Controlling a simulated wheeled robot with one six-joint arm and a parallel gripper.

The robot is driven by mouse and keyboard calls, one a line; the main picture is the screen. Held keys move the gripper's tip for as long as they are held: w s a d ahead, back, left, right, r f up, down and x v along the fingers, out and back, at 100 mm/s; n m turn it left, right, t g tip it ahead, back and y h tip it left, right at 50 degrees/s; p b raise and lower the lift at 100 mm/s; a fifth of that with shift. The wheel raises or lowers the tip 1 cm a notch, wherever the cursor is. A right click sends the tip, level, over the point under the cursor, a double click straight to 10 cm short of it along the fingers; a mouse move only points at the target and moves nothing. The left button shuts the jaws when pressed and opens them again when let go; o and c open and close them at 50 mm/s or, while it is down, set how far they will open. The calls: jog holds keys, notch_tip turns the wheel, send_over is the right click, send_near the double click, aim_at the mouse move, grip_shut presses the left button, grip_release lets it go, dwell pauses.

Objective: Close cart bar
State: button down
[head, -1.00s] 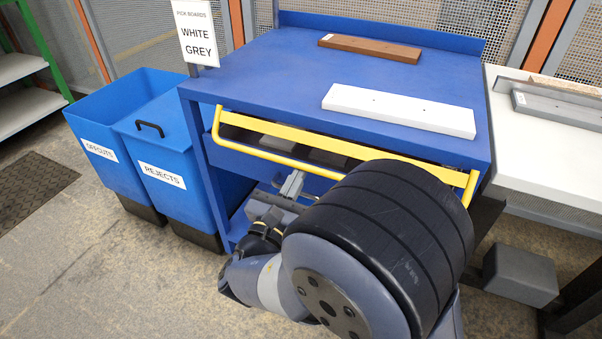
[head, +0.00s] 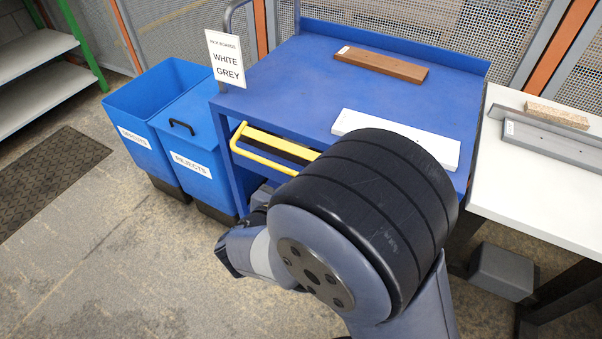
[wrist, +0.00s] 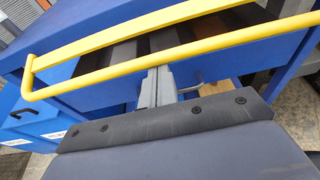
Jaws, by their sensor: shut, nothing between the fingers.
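A yellow bar (head: 262,160) runs along the front of the blue cart (head: 300,95), just under its top. Its right part is hidden behind my arm in the head view. In the wrist view the bar (wrist: 180,54) crosses the upper picture, its round front rail standing out from a flat yellow strip on the cart. My gripper (wrist: 158,73) is shut and empty, with its grey fingertips just below the front rail in the picture. I cannot tell whether they touch it. The head view hides the fingers behind my arm.
A brown board (head: 380,64) and a white board (head: 395,136) lie on the cart top. Blue bins (head: 185,160) stand left of the cart. A white bench (head: 520,190) with grey and tan boards is close on the right. The floor at front left is clear.

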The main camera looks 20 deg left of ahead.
notch_tip(320, 180, up, 8)
jog(key=r+g+p, duration=0.1)
jog(key=g+p, duration=0.8)
jog(key=p, duration=1.3)
jog(key=w+r+p, duration=0.5)
jog(key=w+p, duration=0.1)
jog(key=w, duration=0.2)
jog(key=shift+w+d+t+y+p, duration=0.3)
jog(key=shift+d, duration=0.1)
